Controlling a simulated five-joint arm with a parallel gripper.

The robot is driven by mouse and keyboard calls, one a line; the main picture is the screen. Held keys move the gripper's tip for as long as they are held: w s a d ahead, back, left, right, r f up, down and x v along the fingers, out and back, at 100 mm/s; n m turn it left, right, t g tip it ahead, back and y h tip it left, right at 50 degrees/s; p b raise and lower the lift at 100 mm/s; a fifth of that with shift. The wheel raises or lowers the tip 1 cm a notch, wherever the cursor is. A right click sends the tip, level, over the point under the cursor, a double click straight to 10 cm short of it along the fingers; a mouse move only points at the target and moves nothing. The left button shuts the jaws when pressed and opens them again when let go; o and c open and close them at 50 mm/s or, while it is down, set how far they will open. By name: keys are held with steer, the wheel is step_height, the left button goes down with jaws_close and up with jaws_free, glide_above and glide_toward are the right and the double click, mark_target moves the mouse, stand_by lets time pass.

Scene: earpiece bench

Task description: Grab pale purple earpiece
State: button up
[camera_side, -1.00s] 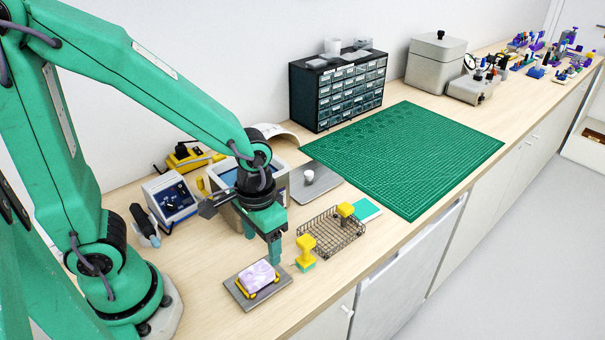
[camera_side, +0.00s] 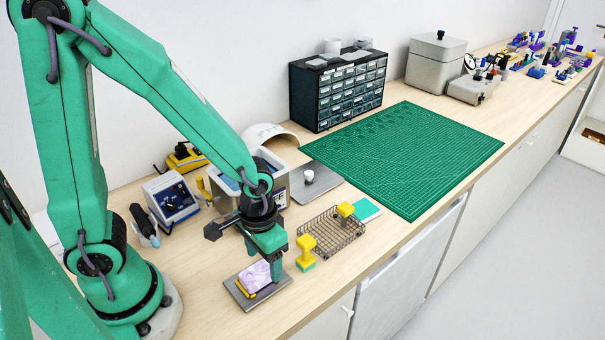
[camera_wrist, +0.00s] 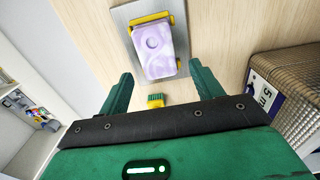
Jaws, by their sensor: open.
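The pale purple earpiece (camera_side: 253,275) is a marbled block in yellow holders on a grey metal plate (camera_side: 246,302). In the wrist view the earpiece (camera_wrist: 153,47) shows a round ring mark on its face, with the plate (camera_wrist: 122,17) behind it. My gripper (camera_side: 268,266) is low over the earpiece in the side view, and its fingers hide the right part. In the wrist view my open gripper (camera_wrist: 162,78) has one finger to each side of the earpiece's near end. The earpiece lies mostly ahead of the fingertips, and I see no contact.
A yellow-handled tool with a green base (camera_side: 305,254) stands close right of the plate; a wire basket (camera_side: 333,236) is beyond it. A ribbed brown object with a label (camera_wrist: 285,80) is at right in the wrist view. The bench's front edge is near.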

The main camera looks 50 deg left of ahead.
steer(key=shift+f, duration=1)
steer(key=c, duration=1.1)
steer(key=shift+r, duration=0.2)
steer(key=shift+r, duration=1.9)
steer(key=s+d+r, duration=0.2)
steer(key=s, duration=0.1)
steer(key=s+d+r, duration=0.2)
steer(key=s+d, duration=0.1)
steer(key=s+d+r, duration=0.2)
steer(key=shift+s+d+r, duration=0.35)
steer(key=shift+s+r, duration=0.05)
